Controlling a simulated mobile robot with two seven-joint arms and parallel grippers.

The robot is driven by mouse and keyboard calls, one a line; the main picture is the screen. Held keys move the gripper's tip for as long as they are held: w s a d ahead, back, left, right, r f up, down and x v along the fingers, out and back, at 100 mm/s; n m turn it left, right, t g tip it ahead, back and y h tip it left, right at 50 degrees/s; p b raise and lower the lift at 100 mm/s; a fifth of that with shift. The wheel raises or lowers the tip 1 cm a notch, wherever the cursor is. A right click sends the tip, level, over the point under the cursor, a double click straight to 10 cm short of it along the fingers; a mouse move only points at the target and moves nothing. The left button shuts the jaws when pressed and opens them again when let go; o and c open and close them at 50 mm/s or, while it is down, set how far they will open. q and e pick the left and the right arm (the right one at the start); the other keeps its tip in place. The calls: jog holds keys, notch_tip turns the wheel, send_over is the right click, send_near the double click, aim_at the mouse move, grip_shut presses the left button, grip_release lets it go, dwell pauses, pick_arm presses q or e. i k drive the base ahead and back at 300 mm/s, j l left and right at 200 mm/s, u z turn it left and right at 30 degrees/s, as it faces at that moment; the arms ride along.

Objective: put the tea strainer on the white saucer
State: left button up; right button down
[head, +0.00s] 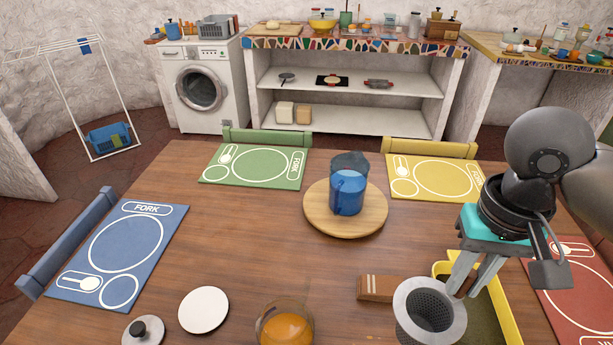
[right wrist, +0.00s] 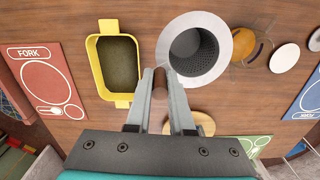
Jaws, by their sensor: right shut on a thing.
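The tea strainer (head: 403,304) is a grey cup with a wide rim and dark mesh inside. In the head view it is at the bottom right, held above the table. My right gripper (head: 461,284) is shut on it at its right side. In the right wrist view the strainer (right wrist: 238,43) is beside my right fingertips (right wrist: 160,75). A brown piece shows between the fingers; I cannot tell whether it is a handle. The white saucer (head: 203,310) lies flat and empty on the table, well left of the strainer; it also shows in the right wrist view (right wrist: 285,58). My left gripper is not in view.
A glass of orange tea (head: 285,328) stands between strainer and saucer. A knobbed lid (head: 143,331) is left of the saucer. A yellow tray (head: 444,267) and a brown striped block (head: 375,289) are near the strainer. A blue mug (head: 348,195) stands on a round board (head: 320,215).

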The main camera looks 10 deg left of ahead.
aim_at(204, 308)
jog(key=j, duration=0.95)
jog(key=j+u, duration=0.1)
jog(key=j, duration=0.9)
jog(key=i, duration=0.05)
